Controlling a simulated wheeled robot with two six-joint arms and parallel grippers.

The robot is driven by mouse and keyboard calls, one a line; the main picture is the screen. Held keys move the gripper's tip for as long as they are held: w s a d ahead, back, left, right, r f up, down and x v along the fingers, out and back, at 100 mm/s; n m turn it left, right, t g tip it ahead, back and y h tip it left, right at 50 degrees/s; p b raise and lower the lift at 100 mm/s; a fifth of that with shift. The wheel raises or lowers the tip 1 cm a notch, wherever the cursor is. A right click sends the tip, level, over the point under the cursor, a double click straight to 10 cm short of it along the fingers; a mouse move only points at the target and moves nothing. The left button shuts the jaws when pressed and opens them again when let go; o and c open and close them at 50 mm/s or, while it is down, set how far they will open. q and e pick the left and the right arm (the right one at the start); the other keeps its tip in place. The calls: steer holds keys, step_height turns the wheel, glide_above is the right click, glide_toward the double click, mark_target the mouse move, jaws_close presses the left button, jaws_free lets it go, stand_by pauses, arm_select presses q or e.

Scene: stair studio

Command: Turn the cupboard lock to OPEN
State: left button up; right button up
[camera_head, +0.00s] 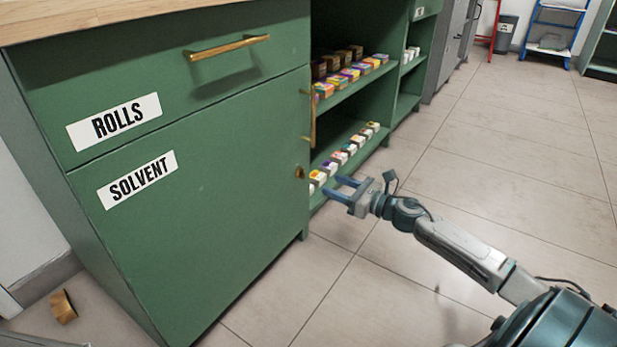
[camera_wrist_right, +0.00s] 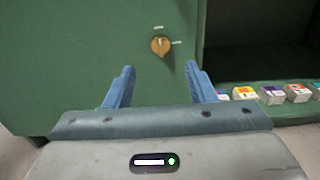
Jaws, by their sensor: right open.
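The cupboard lock (camera_wrist_right: 161,46) is a round brass knob on the green door, and small pale marks sit above it and to its right. Its ridge looks roughly upright in the right wrist view. The lock also shows at the door's right edge (camera_head: 299,172) in the head view. The green cupboard door (camera_head: 215,215) carries a SOLVENT label (camera_head: 138,179) and looks closed. My right gripper (camera_head: 341,187) is open and empty, with its blue fingers pointing toward the door. In the right wrist view the lock lies ahead, between and beyond the fingertips (camera_wrist_right: 160,70), apart from them. My left gripper is out of view.
A drawer labelled ROLLS (camera_head: 113,121) with a brass handle (camera_head: 228,47) is above the door. A vertical brass handle (camera_head: 312,118) stands out above the lock. Open shelves (camera_head: 345,95) with small boxes are to the right. The tiled floor (camera_head: 500,150) at right is clear.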

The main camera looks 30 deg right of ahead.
mark_target(301, 173)
steer(key=x, duration=0.9)
steer(key=shift+w, duration=0.3)
steer(key=c, duration=0.9)
steer(key=shift+c, duration=0.2)
